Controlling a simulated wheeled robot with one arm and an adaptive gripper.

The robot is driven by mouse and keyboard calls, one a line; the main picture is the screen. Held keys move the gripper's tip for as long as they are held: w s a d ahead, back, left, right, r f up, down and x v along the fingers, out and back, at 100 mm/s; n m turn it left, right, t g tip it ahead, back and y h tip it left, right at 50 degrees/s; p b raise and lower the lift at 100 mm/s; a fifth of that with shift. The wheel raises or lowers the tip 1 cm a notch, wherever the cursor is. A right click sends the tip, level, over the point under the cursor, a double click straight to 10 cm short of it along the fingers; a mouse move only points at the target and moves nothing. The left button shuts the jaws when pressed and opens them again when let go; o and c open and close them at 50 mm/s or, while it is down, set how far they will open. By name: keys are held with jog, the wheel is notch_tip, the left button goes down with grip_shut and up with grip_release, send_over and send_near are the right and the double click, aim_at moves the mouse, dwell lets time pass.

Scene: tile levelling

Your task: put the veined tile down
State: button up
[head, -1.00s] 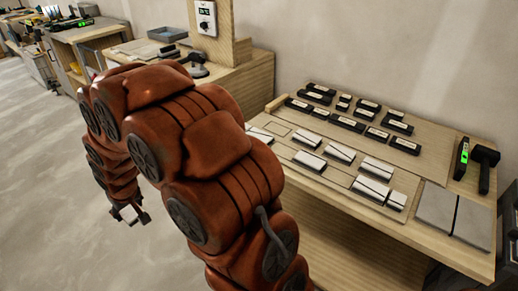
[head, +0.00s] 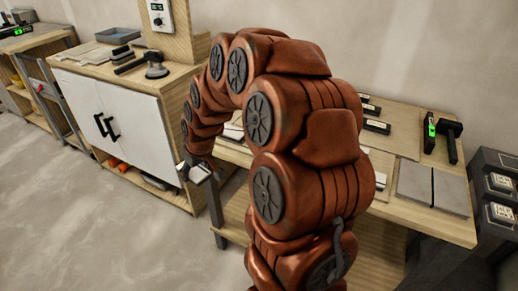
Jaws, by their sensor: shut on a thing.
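My gripper (head: 195,166) hangs left of the workbench (head: 405,215), near the bench's left end and in front of the white cabinet. It is shut on a small light tile (head: 201,174). The tile is too small here to tell any veins. My arm covers most of the bench top, so most of the tiles and dark blocks there are hidden. A light tile (head: 233,132) shows at the bench's left part.
Two grey slabs (head: 414,181) lie at the bench's right, below a black mallet (head: 450,140) and a level with a green display (head: 430,132). A white cabinet (head: 140,130) stands left. Dark drawers (head: 497,190) stand at the far right.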

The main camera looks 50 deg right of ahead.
jog(key=s+d+r+n+b, duration=0.3)
jog(key=s+d+r+b, duration=0.1)
jog(key=s+d, duration=1.1)
jog(key=shift+y, duration=0.4)
jog(key=w+d, duration=0.3)
jog(key=w, duration=0.1)
jog(key=w+d+f+p, duration=0.1)
jog(key=w+d, duration=0.2)
jog(key=w, duration=0.1)
jog(key=w+d, duration=0.3)
jog(key=w, duration=0.1)
jog(key=shift+w+d+f+p, duration=0.2)
jog(key=shift+d+p, duration=0.1)
jog(key=shift+d, duration=0.1)
jog(key=shift+f, duration=1.7)
jog(key=shift+f, duration=0.1)
jog(key=shift+f, duration=0.1)
jog(key=o, duration=1.2)
